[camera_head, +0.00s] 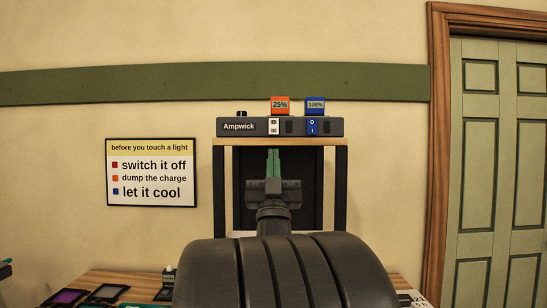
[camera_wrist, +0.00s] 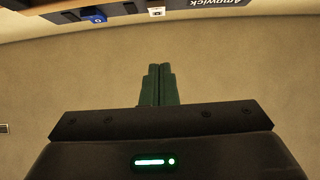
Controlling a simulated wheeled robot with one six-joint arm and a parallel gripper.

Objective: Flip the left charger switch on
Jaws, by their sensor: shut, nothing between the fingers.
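The dark Ampwick charger (camera_head: 240,127) sits on top of a wooden-edged frame. Its left switch (camera_head: 273,127) is white and sits under an orange battery block (camera_head: 280,106) marked 25%. Its right switch (camera_head: 312,127) is blue and sits under a blue block (camera_head: 315,106) marked 100%. My gripper (camera_head: 273,151), with green fingers, is shut and empty, below the left switch in the picture. In the upside-down wrist view, the white switch (camera_wrist: 157,12) and blue switch (camera_wrist: 95,17) show at the top edge, apart from the fingertips (camera_wrist: 160,66). The white switch's position is too small to tell.
The frame's posts (camera_head: 340,185) stand either side of my gripper in the picture. A table (camera_head: 130,278) with flat dark panels lies lower left. A sign (camera_head: 151,172) hangs on the wall at left, and a green door (camera_head: 500,170) stands at right.

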